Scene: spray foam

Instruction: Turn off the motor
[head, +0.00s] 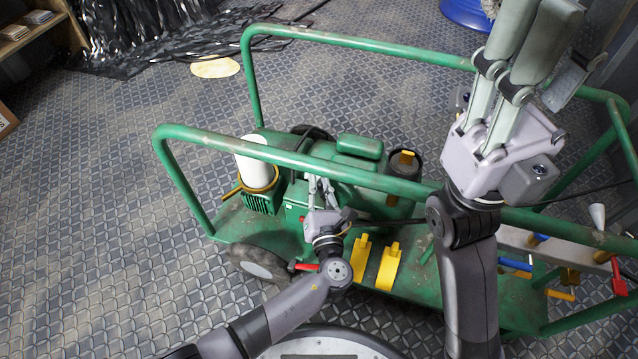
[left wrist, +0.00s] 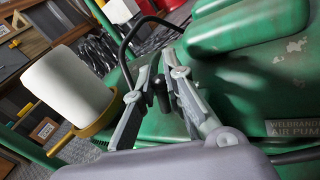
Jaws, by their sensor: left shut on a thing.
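The green motor (head: 357,160) sits on the green cart; in the left wrist view its body (left wrist: 245,85) carries a label reading "AIR PUMP". My left gripper (head: 320,186) reaches down to the motor's near-left part. In the left wrist view my left gripper (left wrist: 172,82) is shut on a small black switch-like piece (left wrist: 163,98), mostly hidden between the fingers. My right gripper (head: 548,50) is raised at the upper right, with its fingers spread and empty; some fingertips are cut off by the frame edge.
Green rails (head: 370,52) frame the cart. A white cylinder (head: 252,160) stands on its left, also in the left wrist view (left wrist: 68,85). Yellow brackets (head: 388,266) lie on the deck. Colored valve handles (head: 619,278) are at right. The patterned floor (head: 90,220) at left is clear.

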